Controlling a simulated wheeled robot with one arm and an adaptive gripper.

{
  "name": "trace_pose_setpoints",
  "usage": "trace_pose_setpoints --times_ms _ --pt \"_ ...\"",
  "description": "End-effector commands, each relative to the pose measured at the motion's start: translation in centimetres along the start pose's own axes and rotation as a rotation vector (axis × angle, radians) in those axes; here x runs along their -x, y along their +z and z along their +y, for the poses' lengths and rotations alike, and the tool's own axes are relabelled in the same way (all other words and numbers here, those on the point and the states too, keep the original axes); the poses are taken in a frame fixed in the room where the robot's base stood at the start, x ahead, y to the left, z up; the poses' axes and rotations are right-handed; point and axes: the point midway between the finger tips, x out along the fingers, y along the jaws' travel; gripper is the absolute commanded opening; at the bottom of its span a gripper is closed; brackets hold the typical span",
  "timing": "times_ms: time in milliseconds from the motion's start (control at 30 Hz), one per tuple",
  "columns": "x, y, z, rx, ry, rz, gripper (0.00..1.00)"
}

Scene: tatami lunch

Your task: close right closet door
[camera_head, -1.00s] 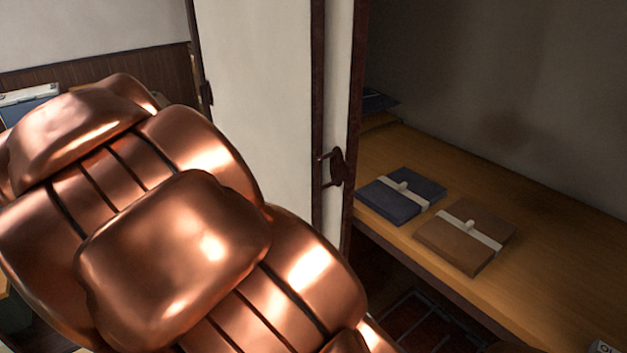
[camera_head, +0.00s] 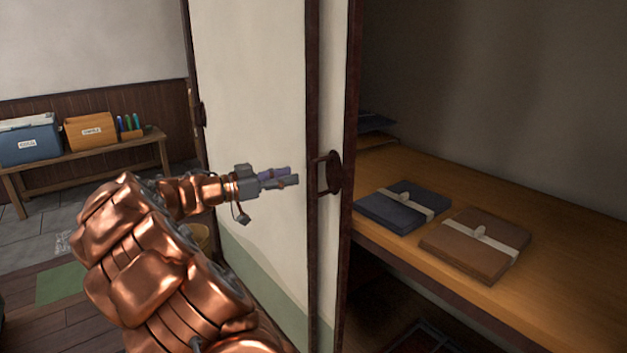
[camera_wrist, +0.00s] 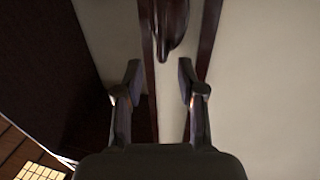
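The closet doors are white panels in dark frames, stacked at the left of the opening in the head view. The nearer white panel (camera_head: 255,90) has a narrow white strip of another panel (camera_head: 333,70) beside it on the right. A dark handle (camera_head: 334,173) is at this strip; it also shows at the top of the wrist view (camera_wrist: 172,25). Which panel is the right door I cannot tell for sure. My gripper (camera_head: 292,179) is just left of the handle, apparently not touching it. In the wrist view its fingers (camera_wrist: 159,76) are apart and empty, below the handle.
The closet's right side is open. A wooden shelf (camera_head: 410,165) there holds a dark blue folded bundle (camera_head: 390,207) and a brown one (camera_head: 470,245). At the left, a low bench (camera_head: 90,150) carries a blue box (camera_head: 30,140) and an orange box (camera_head: 90,132).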

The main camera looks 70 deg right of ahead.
Motion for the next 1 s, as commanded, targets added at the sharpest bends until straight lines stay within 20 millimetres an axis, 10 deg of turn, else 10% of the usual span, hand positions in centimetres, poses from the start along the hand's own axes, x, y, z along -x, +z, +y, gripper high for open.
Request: trace_pose_setpoints --times_ms 600,1000 --pt "-7.1 -0.1 -0.1 -0.009 0.001 0.005 0.39" --pt "-7.8 -0.1 -0.1 -0.008 -0.001 0.006 0.39"
